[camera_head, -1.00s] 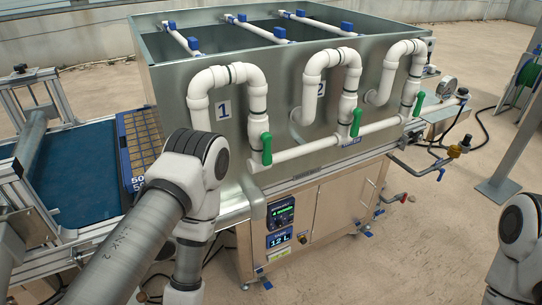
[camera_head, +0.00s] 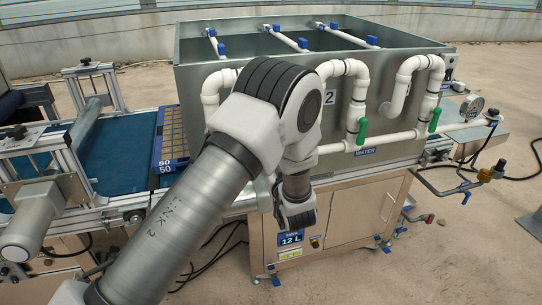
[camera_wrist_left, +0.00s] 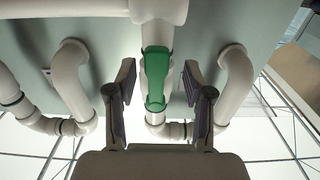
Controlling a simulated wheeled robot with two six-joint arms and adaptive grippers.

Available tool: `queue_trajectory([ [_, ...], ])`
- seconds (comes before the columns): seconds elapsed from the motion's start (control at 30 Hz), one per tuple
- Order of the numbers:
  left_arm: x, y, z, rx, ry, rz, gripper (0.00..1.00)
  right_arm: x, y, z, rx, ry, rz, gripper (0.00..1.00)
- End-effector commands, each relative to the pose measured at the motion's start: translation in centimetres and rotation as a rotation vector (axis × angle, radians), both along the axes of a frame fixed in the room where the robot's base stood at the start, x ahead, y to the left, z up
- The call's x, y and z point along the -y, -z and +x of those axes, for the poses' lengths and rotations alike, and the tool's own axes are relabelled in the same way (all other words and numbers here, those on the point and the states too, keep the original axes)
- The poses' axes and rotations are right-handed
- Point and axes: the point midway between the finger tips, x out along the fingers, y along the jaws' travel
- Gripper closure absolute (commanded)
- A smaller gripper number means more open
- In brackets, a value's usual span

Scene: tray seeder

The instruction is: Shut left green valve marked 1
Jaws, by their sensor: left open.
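The left green valve marked 1 and its label are hidden behind my left arm in the head view. In the left wrist view a green valve handle (camera_wrist_left: 158,82) lies lengthwise along a white pipe (camera_wrist_left: 156,35). My left gripper (camera_wrist_left: 158,70) is open, with one finger on each side of the handle in the picture and a gap on both sides. I cannot tell how deep the handle sits between the fingers. The fingertips are hidden in the head view. My right gripper is out of view.
Two other green handles, the middle one (camera_head: 362,131) and the right one (camera_head: 434,120), hang on white pipes of the metal tank (camera_head: 420,62). Curved white pipes (camera_wrist_left: 236,85) flank my left gripper. A blue conveyor (camera_head: 122,150) is at left; a control panel (camera_head: 290,239) is below.

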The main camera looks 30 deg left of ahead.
Motion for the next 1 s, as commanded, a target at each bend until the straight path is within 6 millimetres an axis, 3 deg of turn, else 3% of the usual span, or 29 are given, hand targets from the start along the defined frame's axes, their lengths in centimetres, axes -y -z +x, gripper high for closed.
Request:
queue_trajectory([
  [0.27,-0.56,0.14,0.35,-0.003,-0.001,0.001,0.48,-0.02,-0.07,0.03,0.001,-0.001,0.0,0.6],
  [0.3,-0.55,0.14,0.35,-0.002,-0.001,0.001,0.52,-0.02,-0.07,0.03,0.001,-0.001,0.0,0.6],
  [0.43,-0.54,0.14,0.34,-0.002,-0.001,0.001,0.98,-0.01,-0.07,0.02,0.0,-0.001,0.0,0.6],
  [0.47,-0.54,0.13,0.33,-0.002,-0.001,0.001,1.0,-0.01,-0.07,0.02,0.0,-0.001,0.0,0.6],
  [1.0,-0.88,-0.03,-0.04,-0.066,-0.001,0.055,1.0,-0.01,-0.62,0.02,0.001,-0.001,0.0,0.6],
])
